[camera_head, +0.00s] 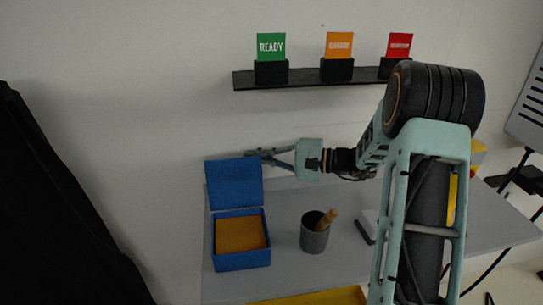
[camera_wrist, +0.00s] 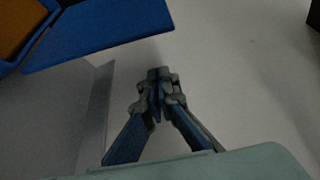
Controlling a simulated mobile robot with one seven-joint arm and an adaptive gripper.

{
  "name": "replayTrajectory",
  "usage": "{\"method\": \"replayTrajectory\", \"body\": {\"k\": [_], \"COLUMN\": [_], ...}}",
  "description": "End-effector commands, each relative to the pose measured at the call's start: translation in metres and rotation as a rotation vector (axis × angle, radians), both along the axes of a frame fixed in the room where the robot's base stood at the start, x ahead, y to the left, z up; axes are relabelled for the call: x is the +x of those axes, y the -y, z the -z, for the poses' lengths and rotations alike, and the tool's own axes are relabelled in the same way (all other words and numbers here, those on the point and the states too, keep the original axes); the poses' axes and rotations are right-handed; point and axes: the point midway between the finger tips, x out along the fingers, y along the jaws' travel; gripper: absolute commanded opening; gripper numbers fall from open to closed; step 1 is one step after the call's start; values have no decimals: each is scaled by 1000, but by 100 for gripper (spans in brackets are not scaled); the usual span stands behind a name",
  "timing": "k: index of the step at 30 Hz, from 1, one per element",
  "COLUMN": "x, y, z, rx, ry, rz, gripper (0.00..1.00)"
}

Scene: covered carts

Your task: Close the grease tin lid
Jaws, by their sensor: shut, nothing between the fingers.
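The grease tin appears to be the blue box (camera_head: 241,261) on the left of the grey table, with orange contents (camera_head: 239,233) inside. Its blue lid (camera_head: 233,184) stands open, raised at the back edge of the box. My gripper (camera_head: 250,153) is shut and empty, its tips close to the upper right corner of the lid. In the wrist view, my gripper (camera_wrist: 158,75) is below and right of the lid (camera_wrist: 100,32), with a small gap seen between them. The orange contents show at the top left of that view.
A grey cup (camera_head: 314,237) with a wooden-handled tool (camera_head: 327,219) stands right of the box on the grey table (camera_head: 285,205). A yellow tray (camera_head: 315,297) is at the front. A black wall shelf (camera_head: 305,79) holds several coloured cards above my gripper.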

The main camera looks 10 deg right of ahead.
Motion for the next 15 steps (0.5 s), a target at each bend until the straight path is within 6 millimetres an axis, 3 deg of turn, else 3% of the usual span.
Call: {"method": "replayTrajectory", "body": {"k": [3, 9, 15], "x": [9, -18, -29], "y": [-26, -23, -24], "z": [2, -5, -6], "rx": [1, -1, -1], "ry": [-2, -3, -1], "rz": [-5, 2, 1], "gripper": [0, 0, 0]}}
